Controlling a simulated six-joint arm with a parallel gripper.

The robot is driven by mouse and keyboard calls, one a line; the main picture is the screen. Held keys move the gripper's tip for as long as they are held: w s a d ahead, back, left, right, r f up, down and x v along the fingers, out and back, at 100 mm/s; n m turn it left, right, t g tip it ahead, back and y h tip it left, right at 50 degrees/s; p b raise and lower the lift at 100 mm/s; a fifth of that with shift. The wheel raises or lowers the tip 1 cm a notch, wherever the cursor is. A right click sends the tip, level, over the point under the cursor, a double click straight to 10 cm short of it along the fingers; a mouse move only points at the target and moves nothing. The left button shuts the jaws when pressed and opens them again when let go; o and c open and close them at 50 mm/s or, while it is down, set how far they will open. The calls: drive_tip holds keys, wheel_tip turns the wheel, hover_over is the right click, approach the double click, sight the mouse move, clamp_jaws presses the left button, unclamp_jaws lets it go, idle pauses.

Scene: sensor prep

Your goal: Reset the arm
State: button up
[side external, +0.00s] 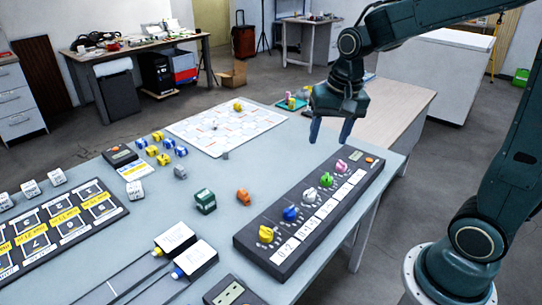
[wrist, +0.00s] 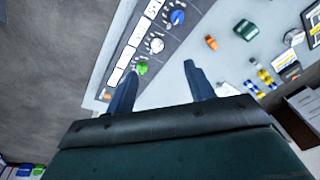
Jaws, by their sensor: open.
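My gripper (side external: 331,130) hangs in the air above the far right part of the grey table (side external: 190,228), fingers pointing down. In the wrist view my gripper (wrist: 158,85) shows two blue fingers set wide apart with nothing between them. It is open and empty. A black panel (side external: 250,238) with coloured knobs lies on the table below and in front of my gripper.
An orange block (side external: 243,197) and a green block (side external: 205,201) lie left of the panel. Several small blue and yellow blocks, a grid board (side external: 215,128) and a black numbered tray (side external: 60,225) cover more of the table. A wooden bench (side external: 400,100) stands behind.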

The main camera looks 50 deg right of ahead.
drive_tip(key=s+a+r+n+t, duration=0.1)
drive_tip(key=s+a+r+n, duration=0.1)
drive_tip(key=s+n, duration=0.2)
drive_tip(key=s+a+r+n+t, duration=0.2)
drive_tip(key=s+a+r+n, duration=0.1)
drive_tip(key=s, duration=0.8)
drive_tip(key=shift+a+r+n+t, duration=0.15)
drive_tip(key=shift+n+t, duration=0.15)
drive_tip(key=shift+n, duration=0.4)
drive_tip(key=shift+w, duration=0.1)
idle(0.6)
